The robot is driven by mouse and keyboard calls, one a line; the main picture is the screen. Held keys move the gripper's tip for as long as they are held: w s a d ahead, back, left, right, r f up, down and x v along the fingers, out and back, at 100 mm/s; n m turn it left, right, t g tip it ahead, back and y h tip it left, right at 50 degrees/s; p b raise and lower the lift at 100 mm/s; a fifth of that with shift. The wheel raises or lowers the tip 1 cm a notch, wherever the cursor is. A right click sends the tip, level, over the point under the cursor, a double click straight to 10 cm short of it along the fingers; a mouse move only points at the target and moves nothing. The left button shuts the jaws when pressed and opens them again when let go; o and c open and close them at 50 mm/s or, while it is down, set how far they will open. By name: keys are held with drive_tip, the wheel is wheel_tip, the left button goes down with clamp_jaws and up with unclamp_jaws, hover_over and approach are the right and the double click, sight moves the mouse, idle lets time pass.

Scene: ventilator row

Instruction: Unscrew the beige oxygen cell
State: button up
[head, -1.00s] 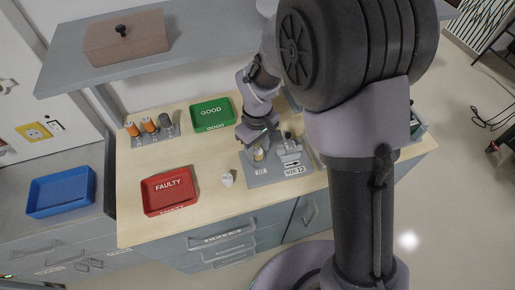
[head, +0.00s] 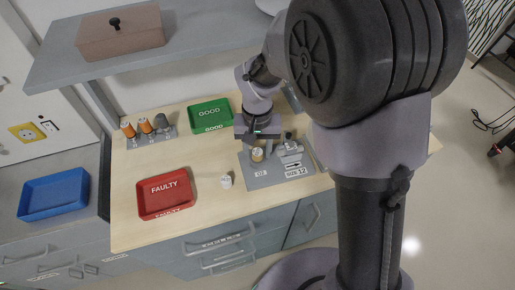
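The beige oxygen cell (head: 257,155) stands upright in the grey fixture plate (head: 262,181) on the wooden worktop. My gripper (head: 257,142) is just above and behind the cell, pointing down. Its fingers look spread apart, with nothing visible held between them. The exact gap between the fingers and the cell is hard to judge at this size.
A red FAULTY tray (head: 166,210) and a green GOOD tray (head: 205,128) lie on the worktop. A rack (head: 150,139) with orange and grey cells is at the back left. A grey shelf (head: 190,45) overhangs the back.

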clamp_jaws()
drive_tip(key=n+p, duration=0.2)
drive_tip(key=n, duration=0.2)
drive_tip(key=shift+r, duration=0.15)
drive_tip(key=shift+n, duration=1.1)
drive_tip(key=shift+p, duration=0.3)
drive_tip(key=shift+n+p, duration=0.4)
drive_tip(key=shift+n, duration=0.2)
drive_tip(key=n+p, duration=0.1)
drive_tip(key=n, duration=0.2)
drive_tip(key=shift+n+p, duration=0.3)
drive_tip(key=shift+n, duration=0.6)
